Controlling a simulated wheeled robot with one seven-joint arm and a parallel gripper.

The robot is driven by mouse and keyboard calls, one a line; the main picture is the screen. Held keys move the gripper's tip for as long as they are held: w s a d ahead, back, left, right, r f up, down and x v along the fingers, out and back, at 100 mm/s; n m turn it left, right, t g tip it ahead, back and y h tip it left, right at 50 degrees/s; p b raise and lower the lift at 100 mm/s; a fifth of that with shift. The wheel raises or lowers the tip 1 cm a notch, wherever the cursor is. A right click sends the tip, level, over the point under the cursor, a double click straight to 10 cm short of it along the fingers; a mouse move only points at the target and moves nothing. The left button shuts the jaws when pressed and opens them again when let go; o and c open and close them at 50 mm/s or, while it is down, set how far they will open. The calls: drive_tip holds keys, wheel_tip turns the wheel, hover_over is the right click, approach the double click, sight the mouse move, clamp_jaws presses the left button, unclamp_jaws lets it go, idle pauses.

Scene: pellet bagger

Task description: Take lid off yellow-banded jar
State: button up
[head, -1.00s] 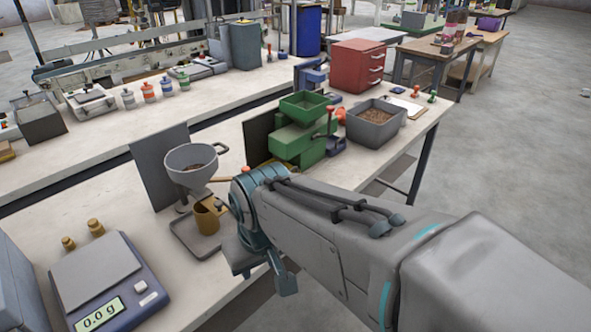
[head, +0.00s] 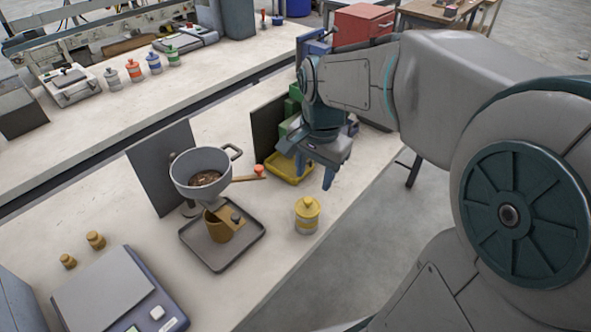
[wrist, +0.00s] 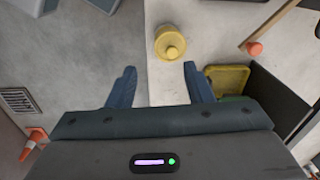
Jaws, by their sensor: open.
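The yellow-banded jar (head: 307,216) stands upright on the near bench, close to its front edge and right of a grey tray. Its yellow lid (head: 307,204) with a round knob is on top. In the wrist view the lid (wrist: 170,43) is seen from above, ahead of the fingertips. My gripper (head: 316,178) is above the bench, higher than the jar and apart from it, pointing down. In the wrist view its two blue fingers (wrist: 158,84) are spread, with nothing between them.
A grey funnel pan (head: 200,172) stands over the tray (head: 222,262), which holds a brown cup (head: 218,227). A yellow bin (head: 289,168) and a red-tipped wooden handle (head: 250,177) are close by. The scale (head: 115,295) is front left. Bench around the jar is clear.

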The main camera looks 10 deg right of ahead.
drive_tip(key=w+r+m, duration=0.1)
drive_tip(key=w+m, duration=0.3)
drive_tip(key=p, duration=0.1)
hover_over(308, 200)
drive_tip(key=shift+g, duration=0.4)
drive_tip(key=f, duration=0.8)
drive_tip(key=shift+s+a+f, duration=0.1)
drive_tip(key=shift+a+f, duration=0.05)
drive_tip(key=shift+a, duration=0.1)
drive_tip(key=shift+d+f+p, duration=0.15)
drive_tip(key=shift+f, duration=1.25)
drive_tip(key=shift+d+f+p, duration=0.1)
drive_tip(key=shift+f+p, duration=0.05)
drive_tip(key=shift+f, duration=1.2)
clamp_jaws()
